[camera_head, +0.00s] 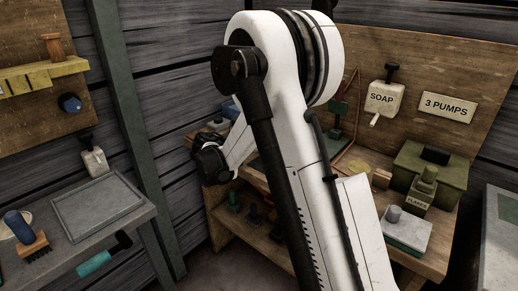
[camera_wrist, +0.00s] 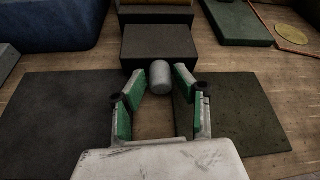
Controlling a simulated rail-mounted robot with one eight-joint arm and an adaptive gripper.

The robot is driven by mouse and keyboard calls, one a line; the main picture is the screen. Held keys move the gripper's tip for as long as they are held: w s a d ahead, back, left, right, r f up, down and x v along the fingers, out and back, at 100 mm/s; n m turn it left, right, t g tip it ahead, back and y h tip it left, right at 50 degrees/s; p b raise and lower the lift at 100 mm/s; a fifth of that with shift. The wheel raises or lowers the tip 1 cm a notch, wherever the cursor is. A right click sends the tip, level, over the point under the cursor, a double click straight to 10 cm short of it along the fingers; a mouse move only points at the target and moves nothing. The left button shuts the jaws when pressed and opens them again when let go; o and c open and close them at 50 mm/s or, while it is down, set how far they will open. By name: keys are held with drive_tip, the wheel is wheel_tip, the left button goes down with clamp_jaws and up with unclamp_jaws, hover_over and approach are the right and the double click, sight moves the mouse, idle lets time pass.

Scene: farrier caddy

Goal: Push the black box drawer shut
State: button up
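In the wrist view the black box (camera_wrist: 155,17) stands at the top centre, with its dark drawer (camera_wrist: 160,42) jutting toward me. A grey cylindrical knob (camera_wrist: 160,78) is at the drawer's near side. My gripper (camera_wrist: 159,72) is open, with its green-padded fingers on either side of the knob. A gap shows between each pad and the knob, so I see no grip on it. In the head view my arm covers much of the bench, and I cannot make out the box, drawer or fingertips there.
Two dark mats (camera_wrist: 55,115) and (camera_wrist: 232,112) lie on the wooden bench on either side of my gripper. A blue object (camera_wrist: 50,22) is at the upper left and a dark green slab (camera_wrist: 237,22) at the upper right. The soap dispenser (camera_head: 384,98) and green flakes container (camera_head: 421,190) are right of my arm.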

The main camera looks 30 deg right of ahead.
drive_tip(key=shift+d, duration=0.2)
clamp_jaws()
